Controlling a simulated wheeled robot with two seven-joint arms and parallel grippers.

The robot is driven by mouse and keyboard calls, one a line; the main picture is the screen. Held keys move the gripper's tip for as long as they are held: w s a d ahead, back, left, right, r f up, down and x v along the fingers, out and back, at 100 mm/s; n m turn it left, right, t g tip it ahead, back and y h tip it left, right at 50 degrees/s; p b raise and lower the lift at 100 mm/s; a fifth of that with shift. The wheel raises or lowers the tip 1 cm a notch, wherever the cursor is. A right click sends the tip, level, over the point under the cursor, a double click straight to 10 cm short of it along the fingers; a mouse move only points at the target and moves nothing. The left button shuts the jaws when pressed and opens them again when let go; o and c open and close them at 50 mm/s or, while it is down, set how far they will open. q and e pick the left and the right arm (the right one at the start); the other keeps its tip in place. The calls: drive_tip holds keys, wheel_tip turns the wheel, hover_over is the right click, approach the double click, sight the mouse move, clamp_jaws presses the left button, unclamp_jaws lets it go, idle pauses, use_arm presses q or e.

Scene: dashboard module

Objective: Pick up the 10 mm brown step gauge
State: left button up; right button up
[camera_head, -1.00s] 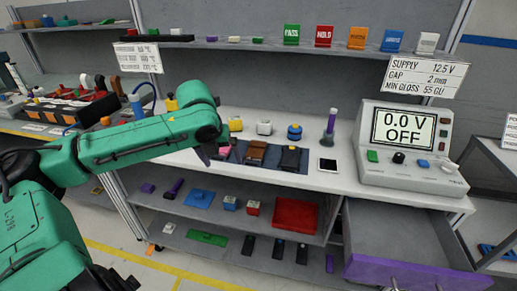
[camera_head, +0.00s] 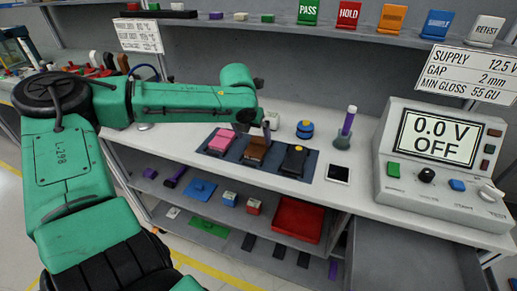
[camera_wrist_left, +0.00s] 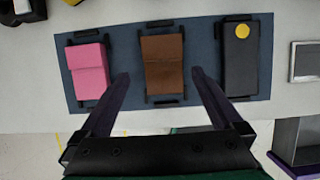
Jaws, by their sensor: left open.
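The brown step gauge (camera_head: 256,149) lies in the middle of a dark blue mat (camera_head: 231,160) on the white worktop. In the left wrist view the brown gauge (camera_wrist_left: 163,62) sits in a black holder between a pink block (camera_wrist_left: 87,72) and a black block with a yellow dot (camera_wrist_left: 238,62). My left gripper (camera_wrist_left: 160,76) is open and empty, its two dark fingers reaching toward the gauge from either side, apart from it. In the head view my left gripper (camera_head: 262,128) is above the gauge and partly hides it. My right gripper is not in view.
A meter box (camera_head: 440,160) reading 0.0 V OFF is at right. An open drawer (camera_head: 405,255) lies below the worktop.

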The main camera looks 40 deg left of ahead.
sight(258, 146)
use_arm(q)
drive_tip(key=x, duration=0.4)
drive_tip(key=shift+d+f, duration=0.1)
drive_tip(key=shift+d, duration=0.15)
drive_tip(key=shift+w+f, duration=0.3)
drive_tip(key=shift+f, duration=0.05)
drive_tip(key=c, duration=1.3)
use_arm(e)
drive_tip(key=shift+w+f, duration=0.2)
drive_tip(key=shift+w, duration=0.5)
use_arm(q)
drive_tip(key=shift+a+r, duration=0.1)
drive_tip(key=shift+r, duration=0.05)
drive_tip(key=shift+c, duration=0.2)
